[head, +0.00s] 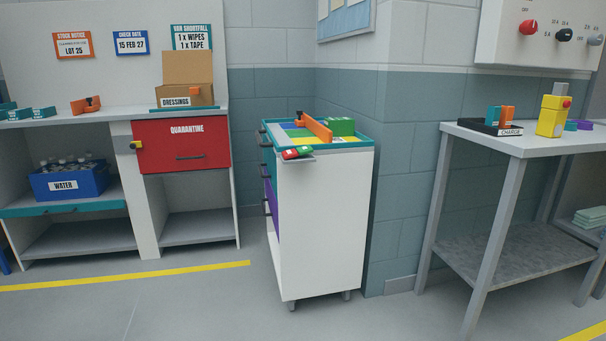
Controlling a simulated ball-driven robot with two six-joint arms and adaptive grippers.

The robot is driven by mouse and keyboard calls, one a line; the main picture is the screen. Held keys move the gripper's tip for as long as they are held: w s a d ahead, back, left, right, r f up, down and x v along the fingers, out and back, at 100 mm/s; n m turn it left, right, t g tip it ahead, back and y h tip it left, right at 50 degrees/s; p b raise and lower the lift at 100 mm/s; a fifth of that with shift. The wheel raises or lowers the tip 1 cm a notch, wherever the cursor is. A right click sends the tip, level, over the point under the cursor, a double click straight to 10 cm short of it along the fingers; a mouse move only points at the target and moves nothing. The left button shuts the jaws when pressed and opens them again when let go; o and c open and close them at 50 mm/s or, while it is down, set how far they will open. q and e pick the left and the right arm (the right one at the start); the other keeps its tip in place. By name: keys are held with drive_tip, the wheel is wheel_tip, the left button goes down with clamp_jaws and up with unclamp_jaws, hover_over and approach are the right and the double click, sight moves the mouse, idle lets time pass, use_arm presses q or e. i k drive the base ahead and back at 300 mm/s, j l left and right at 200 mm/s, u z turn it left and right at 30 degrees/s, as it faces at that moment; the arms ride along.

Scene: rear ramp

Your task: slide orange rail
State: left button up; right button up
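An orange rail (316,128) lies slantwise across the top of the white cart (325,215) in the middle of the head view. Neither of my grippers is in the head view.
A red and a green item (297,153) rest on the cart's small side shelf. A counter with a red quarantine drawer (182,146) stands left, a grey table (527,142) right. Open floor (180,305) lies in front, crossed by a yellow line.

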sight(322, 131)
drive_tip(key=i+j+z, duration=0.1)
drive_tip(key=i, duration=0.6)
drive_tip(key=i+l, duration=0.2)
drive_tip(key=i, duration=0.15)
